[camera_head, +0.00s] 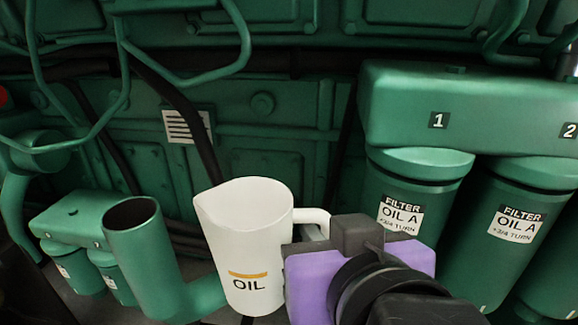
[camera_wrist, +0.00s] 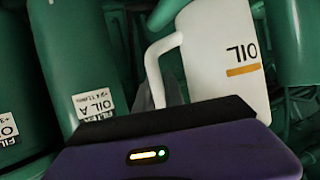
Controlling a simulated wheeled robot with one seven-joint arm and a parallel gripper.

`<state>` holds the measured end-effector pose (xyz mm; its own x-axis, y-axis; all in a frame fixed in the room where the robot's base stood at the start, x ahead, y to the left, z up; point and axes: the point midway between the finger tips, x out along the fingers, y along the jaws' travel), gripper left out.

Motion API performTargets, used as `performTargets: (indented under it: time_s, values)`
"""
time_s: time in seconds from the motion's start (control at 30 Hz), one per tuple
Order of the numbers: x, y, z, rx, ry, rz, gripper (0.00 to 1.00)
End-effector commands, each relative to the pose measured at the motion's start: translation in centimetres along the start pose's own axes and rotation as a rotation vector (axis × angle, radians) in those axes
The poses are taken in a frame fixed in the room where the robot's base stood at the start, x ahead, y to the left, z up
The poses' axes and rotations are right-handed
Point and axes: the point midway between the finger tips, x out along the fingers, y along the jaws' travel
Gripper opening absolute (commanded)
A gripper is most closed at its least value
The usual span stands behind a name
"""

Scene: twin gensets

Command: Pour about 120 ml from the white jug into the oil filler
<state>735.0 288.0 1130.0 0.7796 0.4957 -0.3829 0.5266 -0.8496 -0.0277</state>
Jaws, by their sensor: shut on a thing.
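The white jug (camera_head: 250,245), marked OIL with an orange line, is held up nearly upright, leaning slightly left. Its spout points left and its handle points right. My gripper (camera_head: 322,235), purple and black, is shut on the jug's handle. The jug and handle also show in the wrist view (camera_wrist: 220,60); the fingertips are mostly hidden there. The oil filler (camera_head: 140,240) is a green open-topped pipe just left of the jug. Its dark mouth is close to the spout, with a small gap in the picture. I see no stream, and the oil level inside the jug is hidden.
Two large green filters labelled OIL A (camera_head: 412,205) (camera_head: 515,225) hang at the right under a numbered housing (camera_head: 460,105). Smaller filters (camera_head: 75,265) stand at the lower left. Green pipe loops (camera_head: 185,80) cross the upper left, above the filler.

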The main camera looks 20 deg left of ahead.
Motion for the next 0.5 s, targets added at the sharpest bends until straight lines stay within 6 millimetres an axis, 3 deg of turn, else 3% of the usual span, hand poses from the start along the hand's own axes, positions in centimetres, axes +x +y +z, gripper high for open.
performTargets:
  time_s: [0.5]
  values:
    - [-0.7,-0.4,-1.1,-0.049,-0.007,0.016,0.00]
